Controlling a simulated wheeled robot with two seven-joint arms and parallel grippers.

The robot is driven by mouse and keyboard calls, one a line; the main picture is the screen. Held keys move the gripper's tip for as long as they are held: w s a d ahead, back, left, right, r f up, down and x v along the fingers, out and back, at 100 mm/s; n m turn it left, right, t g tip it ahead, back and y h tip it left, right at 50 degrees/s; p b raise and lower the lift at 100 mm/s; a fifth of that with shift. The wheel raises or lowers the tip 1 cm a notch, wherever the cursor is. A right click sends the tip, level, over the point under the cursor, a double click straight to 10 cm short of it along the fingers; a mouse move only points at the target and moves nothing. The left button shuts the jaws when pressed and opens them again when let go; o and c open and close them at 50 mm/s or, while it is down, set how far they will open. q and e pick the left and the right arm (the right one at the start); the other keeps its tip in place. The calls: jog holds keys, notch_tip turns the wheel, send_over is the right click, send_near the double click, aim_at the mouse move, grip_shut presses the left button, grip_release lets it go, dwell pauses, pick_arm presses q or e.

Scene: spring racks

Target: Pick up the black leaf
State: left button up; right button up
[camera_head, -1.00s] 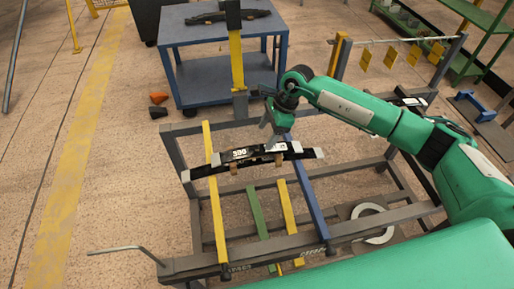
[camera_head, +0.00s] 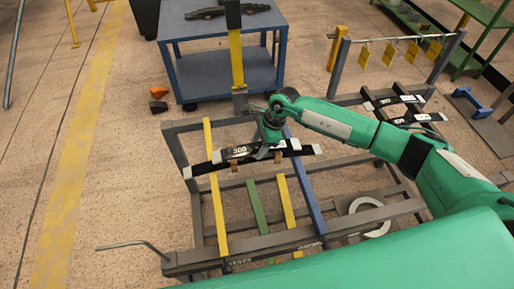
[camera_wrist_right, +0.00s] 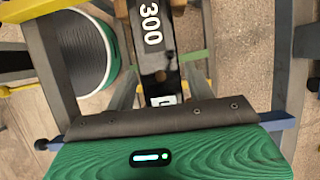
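A black leaf (camera_head: 238,153) with a white "300" label lies across the yellow and blue bars of the grey rack (camera_head: 200,262). A longer dark strip (camera_head: 203,168) shows beneath it, its ends sticking out at both sides. The leaf also shows in the right wrist view (camera_wrist_right: 152,50), running up the picture from the gripper's body. My right gripper (camera_head: 263,151) is down at the leaf, right of the label, and hides part of it. Its fingertips are too small and covered to judge opening or contact. My left gripper is out of view.
A blue table (camera_head: 225,75) stands behind. A post with yellow tags (camera_head: 389,54) is at the back right. A bent grey rod (camera_head: 130,245) sticks out at front left.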

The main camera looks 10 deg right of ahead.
jog(key=c, duration=0.7)
jog(key=shift+w+r, duration=0.1)
jog(key=shift+r, duration=0.1)
